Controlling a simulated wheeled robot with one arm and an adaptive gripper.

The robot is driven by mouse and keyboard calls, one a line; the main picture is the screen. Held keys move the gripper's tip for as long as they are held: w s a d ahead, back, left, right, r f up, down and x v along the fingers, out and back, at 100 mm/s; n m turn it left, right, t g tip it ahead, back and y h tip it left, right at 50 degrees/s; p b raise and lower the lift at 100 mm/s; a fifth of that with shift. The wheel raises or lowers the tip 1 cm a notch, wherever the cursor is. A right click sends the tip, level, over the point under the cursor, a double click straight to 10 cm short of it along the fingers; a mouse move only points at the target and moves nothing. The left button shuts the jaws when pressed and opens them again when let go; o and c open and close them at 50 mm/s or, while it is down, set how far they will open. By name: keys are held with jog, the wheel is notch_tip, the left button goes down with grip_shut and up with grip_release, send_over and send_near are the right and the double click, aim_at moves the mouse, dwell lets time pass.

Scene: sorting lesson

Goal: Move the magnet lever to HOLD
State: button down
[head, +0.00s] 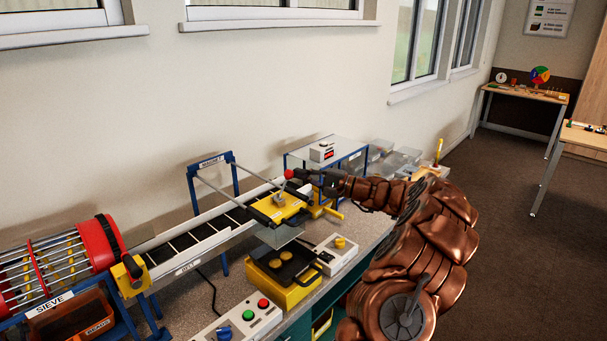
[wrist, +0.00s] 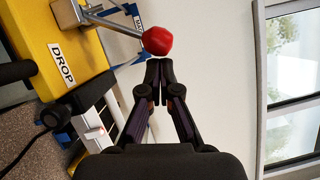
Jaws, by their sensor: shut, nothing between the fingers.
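The magnet lever is a metal rod with a red ball knob (head: 288,173), on top of the yellow magnet housing (head: 290,208) above the belt's end. In the wrist view the knob (wrist: 158,41) is at the top centre, and the rod (wrist: 115,25) runs left to its pivot on the yellow housing (wrist: 35,35). A DROP label (wrist: 62,50) shows on the housing. No HOLD label is readable. My gripper (wrist: 160,64) is shut and empty, its fingertips at the knob; I cannot tell if they touch. My gripper (head: 300,176) also shows right of the knob in the head view.
A conveyor belt (head: 205,238) leads from the red sieve drum (head: 97,250) to the magnet. Below the magnet stands a yellow box with a dark top (head: 290,290), beside a control box (head: 337,255). A clear-topped blue frame (head: 350,150) stands behind my gripper.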

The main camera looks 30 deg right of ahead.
jog(key=shift+a+r+n+b, duration=0.25)
jog(key=shift+n+b, duration=0.25)
jog(key=shift+b, duration=0.55)
jog(key=n+b, duration=0.1)
jog(key=b, duration=0.1)
jog(key=a+g+b, duration=0.1)
jog(key=b, duration=0.1)
jog(key=shift+s+a+r+n, duration=0.15)
jog(key=shift+s+r+n, duration=0.05)
jog(key=shift+r+n, duration=0.2)
jog(key=n+b, duration=0.1)
jog(key=b, duration=0.1)
jog(key=a+r+n+h+b, duration=0.1)
jog(key=b, duration=0.1)
jog(key=shift+s+a+g, duration=0.2)
jog(key=shift+a+g, duration=0.1)
jog(key=a+n+b, duration=0.1)
jog(key=b, duration=0.1)
jog(key=a+r+n+h+b, duration=0.1)
jog(key=n+b, duration=0.1)
jog(key=b, duration=0.1)
jog(key=s+a+r+n+g+h+b, duration=0.1)
jog(key=a+b, duration=0.1)
jog(key=shift+a, duration=0.1)
jog(key=shift+r, duration=0.1)
